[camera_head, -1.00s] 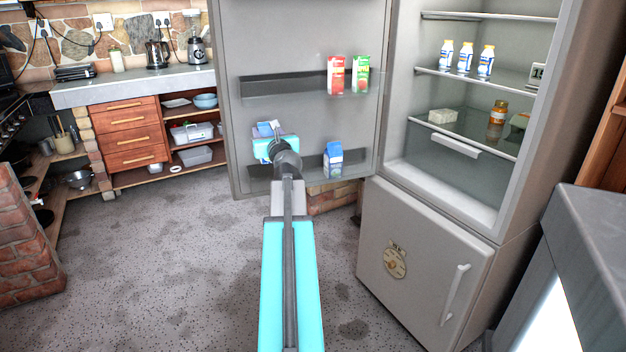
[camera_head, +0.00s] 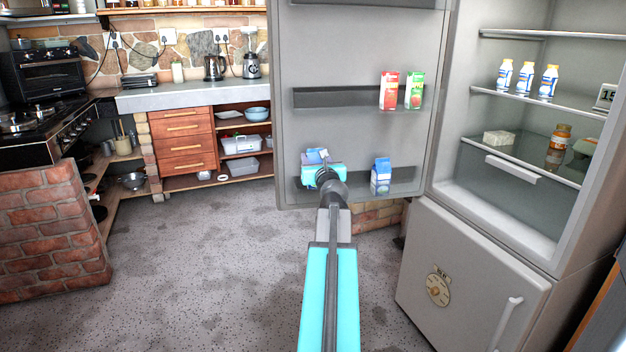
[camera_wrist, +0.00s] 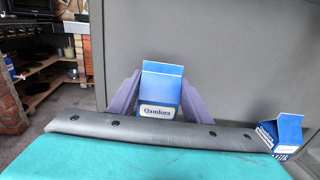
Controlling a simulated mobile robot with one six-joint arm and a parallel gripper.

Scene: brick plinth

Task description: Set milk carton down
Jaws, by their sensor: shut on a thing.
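My gripper (camera_head: 318,160) is shut on a blue and white milk carton (camera_wrist: 158,108), labelled "Qamfora" in the wrist view. One purple-grey finger is on each side of it, and it looks about upright. In the head view only a small blue part of the carton (camera_head: 314,155) shows past the gripper. The gripper is at the left end of the fridge door's lowest rack (camera_head: 405,184). The carton's base is hidden, so I cannot tell whether it touches the rack.
Another blue carton (camera_head: 380,176) stands in the same rack, right of my gripper and apart from it. A red carton (camera_head: 389,91) and a green carton (camera_head: 414,91) stand in the rack above. The open fridge interior (camera_head: 535,110) is to the right.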

